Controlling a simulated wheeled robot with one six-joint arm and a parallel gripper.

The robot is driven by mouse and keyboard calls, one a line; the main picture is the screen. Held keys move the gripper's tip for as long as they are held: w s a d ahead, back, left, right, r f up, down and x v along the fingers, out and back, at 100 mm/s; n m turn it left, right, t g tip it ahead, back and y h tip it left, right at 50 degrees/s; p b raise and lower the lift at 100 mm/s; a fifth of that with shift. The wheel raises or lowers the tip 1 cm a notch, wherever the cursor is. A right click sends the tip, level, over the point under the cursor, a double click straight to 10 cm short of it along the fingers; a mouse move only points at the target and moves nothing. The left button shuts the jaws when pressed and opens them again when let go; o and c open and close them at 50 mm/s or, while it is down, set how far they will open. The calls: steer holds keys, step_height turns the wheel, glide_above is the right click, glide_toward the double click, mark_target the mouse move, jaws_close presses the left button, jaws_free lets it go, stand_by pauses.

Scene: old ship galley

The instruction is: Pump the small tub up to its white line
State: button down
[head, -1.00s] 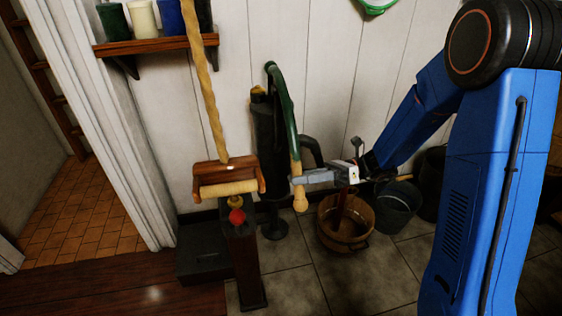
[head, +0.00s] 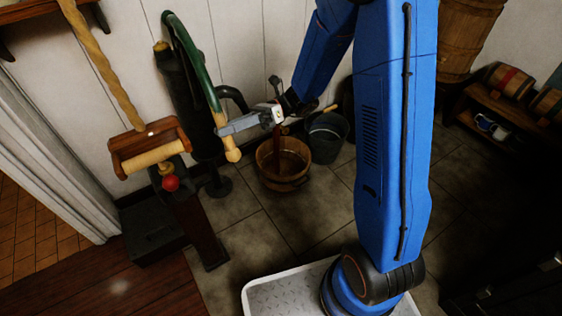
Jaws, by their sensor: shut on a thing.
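The pump (head: 187,105) stands against the white plank wall, with a dark body and a long green lever (head: 190,48) hanging down to a pale wooden grip (head: 232,151). My gripper (head: 222,127) is shut on the lever just above that grip. The small wooden tub (head: 287,181) stands on the floor right of the pump, near its dark curved spout (head: 233,92). A dark red upright shape shows over the tub; I cannot tell what it is. I cannot make out a white line or the water level.
A grey bucket (head: 327,138) stands right of the tub. A wooden roller (head: 150,148) with a rope and a red ball (head: 171,183) is left of the pump. A low rack with small kegs (head: 508,78) is at the right. The tiled floor before the tub is clear.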

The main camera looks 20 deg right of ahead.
steer(key=shift+r, duration=0.1)
steer(key=s+d+r+m, duration=0.1)
steer(key=s+r+m, duration=0.2)
steer(key=r, duration=0.5)
steer(key=shift+s+r+m, duration=0.35)
steer(key=shift+s+m, duration=0.05)
steer(key=shift+m, duration=0.1)
steer(key=shift+d, duration=0.1)
step_height(320, 180, up, 10)
steer(key=s+m, duration=0.1)
steer(key=m, duration=0.2)
steer(key=shift+f+m, duration=0.15)
steer(key=shift+m, duration=0.25)
steer(key=shift+d+f, duration=0.1)
